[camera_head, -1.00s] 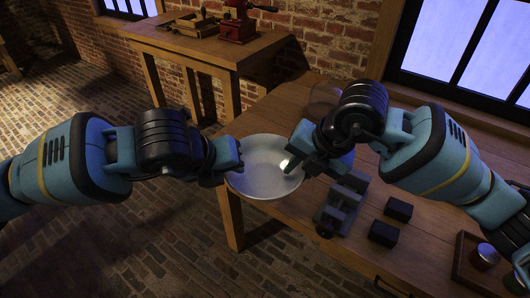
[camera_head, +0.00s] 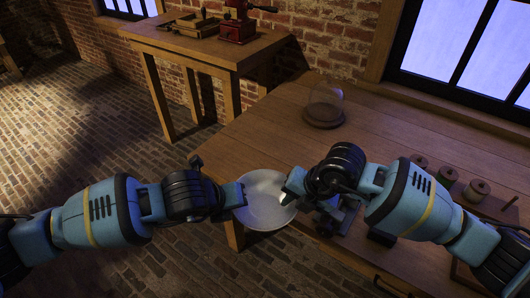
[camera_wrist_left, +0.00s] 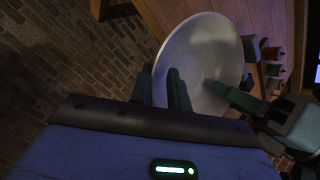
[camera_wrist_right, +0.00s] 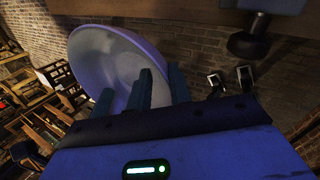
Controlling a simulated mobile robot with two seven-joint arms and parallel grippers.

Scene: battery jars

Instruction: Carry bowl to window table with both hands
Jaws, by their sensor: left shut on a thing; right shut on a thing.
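A pale, shallow, empty-looking bowl (camera_head: 265,212) is held between my two grippers. My left gripper (camera_head: 241,194) is shut on its left rim, and my right gripper (camera_head: 287,190) is shut on its right rim. In the left wrist view the bowl (camera_wrist_left: 208,50) stands at the fingers of my left gripper (camera_wrist_left: 165,88). In the right wrist view the bowl (camera_wrist_right: 105,60) is at the fingers of my right gripper (camera_wrist_right: 155,92). In the head view the bowl overlaps the near left edge of the wooden table (camera_head: 265,140) by the window; its height above it is unclear.
A glass dome (camera_head: 325,100) on a round base stands at the table's back. Several spools (camera_head: 447,174) stand at the right. Dark blocks are partly hidden under my right arm. Another table at the back left holds a red grinder (camera_head: 238,25). The table's left middle is clear.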

